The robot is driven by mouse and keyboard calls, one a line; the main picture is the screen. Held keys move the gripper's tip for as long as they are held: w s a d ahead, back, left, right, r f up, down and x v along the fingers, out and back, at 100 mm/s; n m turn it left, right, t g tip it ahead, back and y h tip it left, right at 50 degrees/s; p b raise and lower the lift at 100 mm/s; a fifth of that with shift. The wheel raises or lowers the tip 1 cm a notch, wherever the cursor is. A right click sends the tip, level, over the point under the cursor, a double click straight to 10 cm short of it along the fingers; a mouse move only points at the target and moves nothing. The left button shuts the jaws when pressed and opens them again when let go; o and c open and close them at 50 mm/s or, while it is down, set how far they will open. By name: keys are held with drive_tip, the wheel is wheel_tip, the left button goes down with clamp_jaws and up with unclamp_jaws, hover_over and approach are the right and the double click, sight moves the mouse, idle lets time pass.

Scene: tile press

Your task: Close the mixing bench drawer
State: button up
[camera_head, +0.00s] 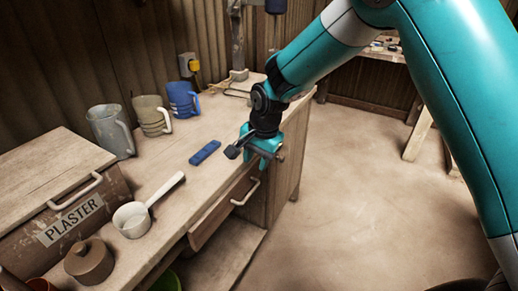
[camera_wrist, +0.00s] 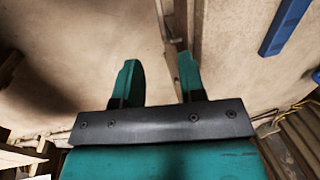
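The mixing bench drawer (camera_head: 222,208) is a wooden front under the edge of the bench top (camera_head: 215,132), with a pale bar handle (camera_head: 246,193). Its front seems to stand a little out from the bench; how far is hard to tell. My gripper (camera_head: 240,150) is above the bench edge near the far end of the drawer. In the wrist view its two teal fingers (camera_wrist: 160,82) are apart with nothing held between them. A wooden edge runs past the right finger; contact cannot be told.
On the bench are a blue bar (camera_head: 205,153), a white ladle (camera_head: 140,213), a brown lidded pot (camera_head: 89,262), several jugs (camera_head: 152,115) and a box marked PLASTER (camera_head: 75,221). A lower shelf (camera_head: 228,255) lies under the drawer. The floor (camera_head: 350,190) to the right is clear.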

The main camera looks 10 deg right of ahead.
drive_tip(key=r, duration=0.3)
drive_tip(key=shift+s+d+r, duration=0.25)
drive_tip(key=shift+r, duration=0.15)
